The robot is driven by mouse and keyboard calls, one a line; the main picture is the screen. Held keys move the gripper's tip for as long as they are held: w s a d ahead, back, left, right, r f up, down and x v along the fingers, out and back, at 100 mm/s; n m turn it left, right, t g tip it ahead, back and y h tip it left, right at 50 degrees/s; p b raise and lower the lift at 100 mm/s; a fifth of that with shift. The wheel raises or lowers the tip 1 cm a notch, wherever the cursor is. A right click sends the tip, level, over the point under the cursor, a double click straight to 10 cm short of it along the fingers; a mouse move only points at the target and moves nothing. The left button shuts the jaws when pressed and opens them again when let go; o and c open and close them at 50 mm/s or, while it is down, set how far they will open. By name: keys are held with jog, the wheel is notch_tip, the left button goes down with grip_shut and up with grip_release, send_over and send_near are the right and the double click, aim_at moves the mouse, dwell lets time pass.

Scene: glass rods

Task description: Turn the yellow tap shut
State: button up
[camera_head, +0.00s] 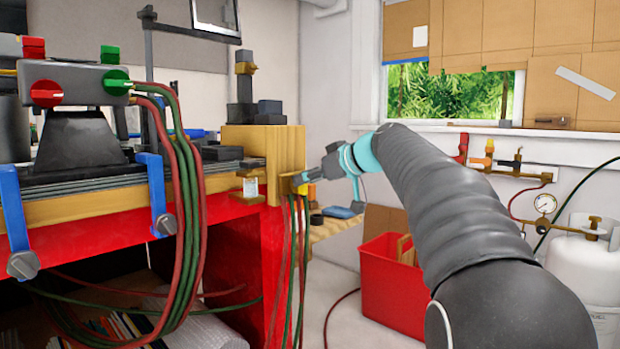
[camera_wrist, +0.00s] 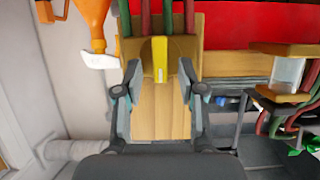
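The yellow tap (camera_head: 303,189) is at the front of the wooden block at the bench's corner, partly hidden by my gripper in the head view. In the wrist view its yellow handle (camera_wrist: 159,58) lies lengthwise up and down the picture, with red and green hoses above it. My gripper (camera_head: 310,178) is close to the tap. In the wrist view my gripper (camera_wrist: 159,72) is open, one finger on each side of the handle, with gaps visible between the fingers and it.
Red and green hoses (camera_head: 298,260) hang below the tap. A small wood-framed glass piece (camera_head: 250,187) sticks out left of it. A red bin (camera_head: 392,292) stands on the floor and a white gas cylinder (camera_head: 590,265) at right. An orange object (camera_wrist: 90,18) is at the wrist view's upper left.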

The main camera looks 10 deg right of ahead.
grip_shut()
jog(key=shift+d, duration=0.1)
dwell(0.3)
jog(key=m+y+p, duration=0.1)
jog(key=m+y, duration=0.1)
jog(key=m, duration=0.2)
jog(key=d+f+m+y+p, duration=0.1)
jog(key=m+y, duration=0.2)
jog(key=m, duration=0.2)
jog(key=w+m+g+y+p, duration=0.1)
jog(key=m+y, duration=0.1)
jog(key=m, duration=0.2)
jog(key=shift+w+d+f+p, duration=0.1)
jog(key=shift+d+f+p, duration=0.15)
jog(key=shift+f+p, duration=0.15)
jog(key=shift+m, duration=0.4)
dwell(0.4)
